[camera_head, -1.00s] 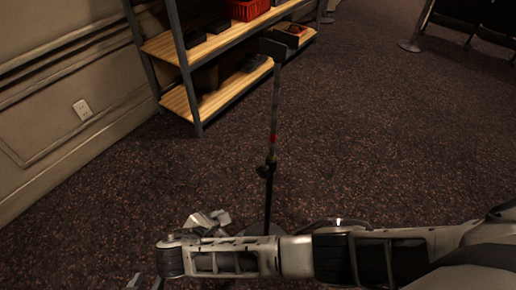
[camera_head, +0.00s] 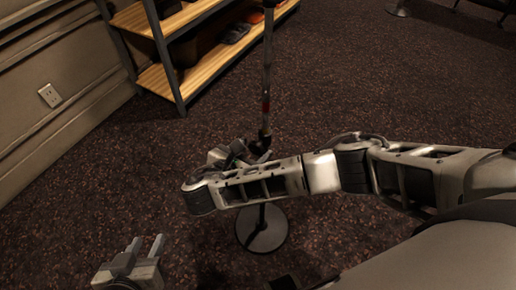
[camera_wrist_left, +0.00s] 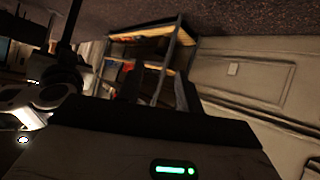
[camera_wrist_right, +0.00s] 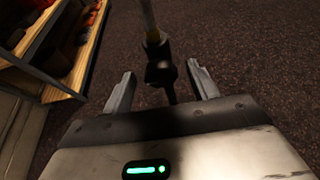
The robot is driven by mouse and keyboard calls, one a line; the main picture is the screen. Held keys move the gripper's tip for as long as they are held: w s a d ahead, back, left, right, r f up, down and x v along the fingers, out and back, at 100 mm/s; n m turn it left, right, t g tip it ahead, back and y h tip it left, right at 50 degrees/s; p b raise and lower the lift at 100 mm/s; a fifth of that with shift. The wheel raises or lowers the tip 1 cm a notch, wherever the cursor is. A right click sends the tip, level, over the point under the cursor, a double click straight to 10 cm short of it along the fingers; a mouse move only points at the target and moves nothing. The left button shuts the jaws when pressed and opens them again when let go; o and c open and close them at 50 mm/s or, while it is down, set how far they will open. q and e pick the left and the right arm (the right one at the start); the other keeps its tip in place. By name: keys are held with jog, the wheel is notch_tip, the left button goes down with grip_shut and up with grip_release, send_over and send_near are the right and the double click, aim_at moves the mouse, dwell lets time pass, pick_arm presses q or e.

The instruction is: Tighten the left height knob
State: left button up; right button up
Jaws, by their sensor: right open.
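A dark upright stand (camera_head: 266,75) with a round base (camera_head: 268,236) stands on the carpet. Its dark height knob and collar (camera_head: 262,144) sit partway up the pole, partly hidden by my right arm. In the right wrist view the knob and collar (camera_wrist_right: 159,68) appear between the fingers. My right gripper (camera_wrist_right: 161,76) is open, one finger on each side of the pole, with no clear contact visible. My left gripper (camera_head: 145,248) is low at the left, away from the stand, its two fingers apart and empty.
A shelf unit (camera_head: 160,75) with wooden boards stands behind the stand, against the wall at left. A wall socket (camera_head: 50,95) is at far left. Open carpet (camera_head: 360,90) lies to the right of the stand.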

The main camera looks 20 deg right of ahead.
jog(key=shift+b+x, duration=0.35)
jog(key=shift+x, duration=0.8)
pick_arm(q)
jog(key=shift+w+d+f, duration=0.1)
jog(key=shift+w+d, duration=0.15)
jog(key=shift+w, duration=0.15)
pick_arm(e)
jog(key=c, duration=1)
jog(key=shift+s+r+m+t+p, duration=0.15)
jog(key=shift+r+m+t+p, duration=0.2)
jog(key=shift+p, duration=0.9)
jog(key=shift+f+m+y, duration=0.2)
jog(key=shift+m+y, duration=0.1)
jog(key=shift+m, duration=0.05)
jog(key=shift+f+p, duration=0.1)
jog(key=shift+p, duration=0.2)
pick_arm(q)
jog(key=shift+a+r, duration=0.25)
jog(key=shift+r, duration=0.25)
